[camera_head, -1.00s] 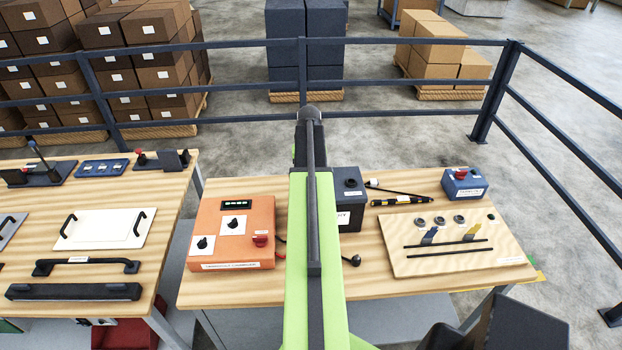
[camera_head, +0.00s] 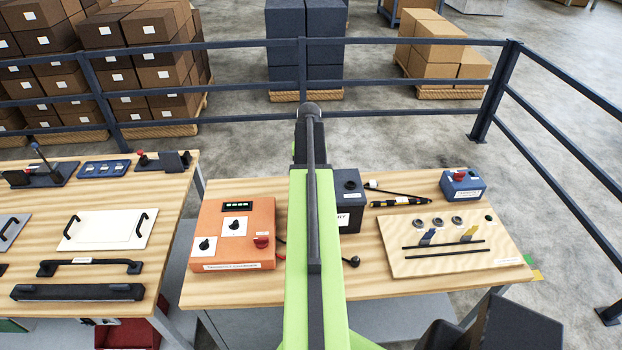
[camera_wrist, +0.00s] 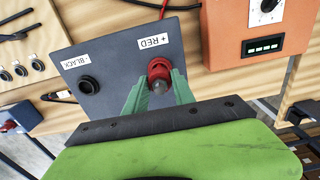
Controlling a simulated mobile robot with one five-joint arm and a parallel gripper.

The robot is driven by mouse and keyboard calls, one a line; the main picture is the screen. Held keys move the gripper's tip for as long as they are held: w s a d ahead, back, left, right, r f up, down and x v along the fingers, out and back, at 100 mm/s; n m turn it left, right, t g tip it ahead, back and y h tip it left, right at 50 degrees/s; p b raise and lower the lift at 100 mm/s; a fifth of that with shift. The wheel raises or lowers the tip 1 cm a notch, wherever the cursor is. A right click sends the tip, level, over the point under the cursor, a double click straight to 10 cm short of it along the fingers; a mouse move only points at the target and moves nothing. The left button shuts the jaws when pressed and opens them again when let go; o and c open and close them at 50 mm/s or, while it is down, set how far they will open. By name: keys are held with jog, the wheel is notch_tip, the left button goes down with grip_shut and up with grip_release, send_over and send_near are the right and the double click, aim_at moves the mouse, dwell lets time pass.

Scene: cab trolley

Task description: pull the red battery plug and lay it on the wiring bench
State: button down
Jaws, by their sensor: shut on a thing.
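The red battery plug (camera_wrist: 159,70) is at the "+ RED" end of the dark grey battery box (camera_wrist: 112,48) in the wrist view. A red lead (camera_wrist: 164,8) runs near it. I cannot tell how deep the plug sits in its socket. My gripper (camera_wrist: 160,86), with green fingers, is shut around the plug. A black socket or plug (camera_wrist: 88,85) is at the "- BLACK" label. In the head view the box (camera_head: 350,205) is partly hidden behind my arm, and the plug and fingers are hidden. The box stands on a wooden-topped bench (camera_head: 375,280).
An orange control box (camera_head: 235,235) is left of my arm. A wooden board (camera_head: 455,245) with clips and rods lies to the right, near a blue box (camera_head: 463,185) with a red knob. Bare bench top shows in front of the battery box. A second bench (camera_head: 180,215) is further left.

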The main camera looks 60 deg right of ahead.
jog(key=shift+r+p, duration=1.6)
jog(key=shift+r, duration=0.2)
jog(key=shift+s+f, duration=0.1)
